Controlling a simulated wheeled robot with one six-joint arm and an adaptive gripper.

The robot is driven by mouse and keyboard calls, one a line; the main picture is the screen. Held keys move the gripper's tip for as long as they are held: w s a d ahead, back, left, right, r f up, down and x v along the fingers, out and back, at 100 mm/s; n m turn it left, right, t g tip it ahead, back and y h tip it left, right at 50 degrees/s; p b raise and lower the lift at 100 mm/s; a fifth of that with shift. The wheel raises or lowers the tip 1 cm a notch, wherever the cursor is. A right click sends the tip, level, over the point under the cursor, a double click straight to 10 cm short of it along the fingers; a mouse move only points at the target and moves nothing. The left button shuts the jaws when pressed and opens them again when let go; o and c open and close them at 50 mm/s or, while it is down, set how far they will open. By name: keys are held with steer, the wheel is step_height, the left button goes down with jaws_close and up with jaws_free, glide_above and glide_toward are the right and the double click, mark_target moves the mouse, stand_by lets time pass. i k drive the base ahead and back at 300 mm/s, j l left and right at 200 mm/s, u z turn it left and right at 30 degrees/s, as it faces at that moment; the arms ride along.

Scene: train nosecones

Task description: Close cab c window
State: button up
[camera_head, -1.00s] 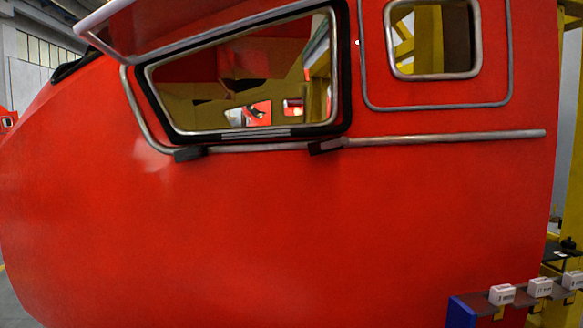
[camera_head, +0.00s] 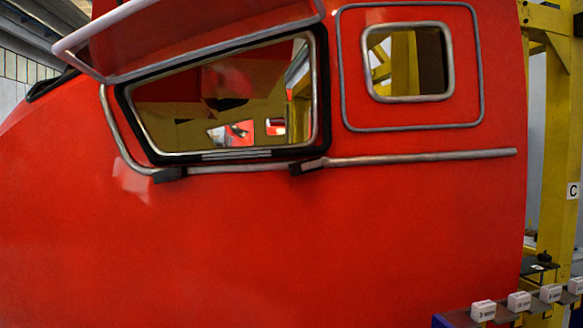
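The red train nosecone (camera_head: 300,230) fills most of the view. Its cab window has a dark frame (camera_head: 322,95) with a metal inner edge, and I see through the opening into the cab. A hinged window panel (camera_head: 190,38) is swung up and outward above the opening, so the window stands open. Two dark latches or brackets (camera_head: 170,174) sit along the lower edge of the frame. A letter C sign (camera_head: 572,190) is on a yellow post at the right. My gripper is not in view.
A smaller square window (camera_head: 408,62) is to the right, above a metal rail (camera_head: 420,157). A yellow frame (camera_head: 558,130) stands at the right. Several white labelled blocks (camera_head: 483,311) sit on a ledge at the lower right. The red side below the window is clear.

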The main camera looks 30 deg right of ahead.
mark_target(60, 49)
steer(key=i+j+u, duration=0.2)
steer(key=j, duration=0.2)
steer(key=i+j+u, duration=0.2)
steer(key=j, duration=0.15)
steer(key=i+j+u, duration=0.2)
steer(key=j, duration=0.15)
steer(key=k, duration=0.1)
